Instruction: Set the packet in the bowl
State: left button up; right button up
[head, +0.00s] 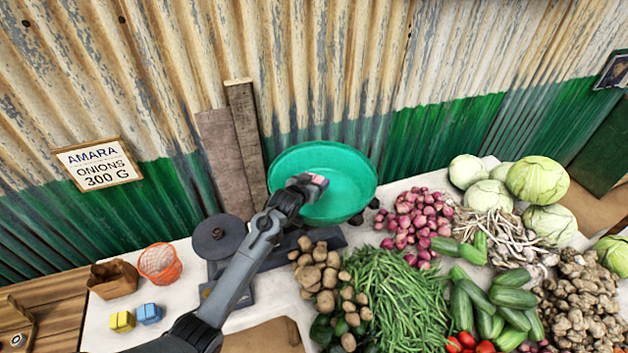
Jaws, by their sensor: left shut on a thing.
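The green bowl (350,193) sits at the back of the table on the balance's dark platform, against the corrugated wall. My left gripper (311,183) is over the bowl's left part, reaching in from the front left. It is shut on a small pinkish packet (319,180), seen against the bowl's inside. I cannot tell how high the packet is above the bowl's bottom. The gripper hides part of the bowl's near left rim. My right gripper is not in view.
A brown paper bag (113,279), an orange basket (160,263), a yellow packet (122,321) and a blue packet (149,313) are at the left. Potatoes (318,272), green beans (400,300) and onions (418,217) crowd the right.

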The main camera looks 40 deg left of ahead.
pick_arm(q)
jog(key=shift+f, duration=0.25)
jog(key=o, duration=1.1)
jog(key=shift+o, duration=0.2)
jog(key=shift+r, duration=0.1)
jog(key=shift+s+r, duration=0.1)
jog(key=shift+r, duration=0.45)
jog(key=v, duration=1.1)
jog(key=shift+d+f, duration=0.1)
jog(key=s+d+f+m+g+h, duration=0.1)
jog(key=s+d+f+g, duration=0.2)
jog(key=s+d, duration=0.3)
jog(key=s+d+f+m+g+h, duration=0.1)
jog(key=s+d, duration=0.6)
jog(key=s, duration=0.7)
jog(key=s+d+f+m+g+h, duration=0.1)
jog(key=s+d+f+g, duration=0.4)
jog(key=s, duration=0.6)
notch_tip(320, 180, down, 3)
jog(key=shift+d+r+m, duration=0.25)
jog(key=shift+d+m, duration=0.55)
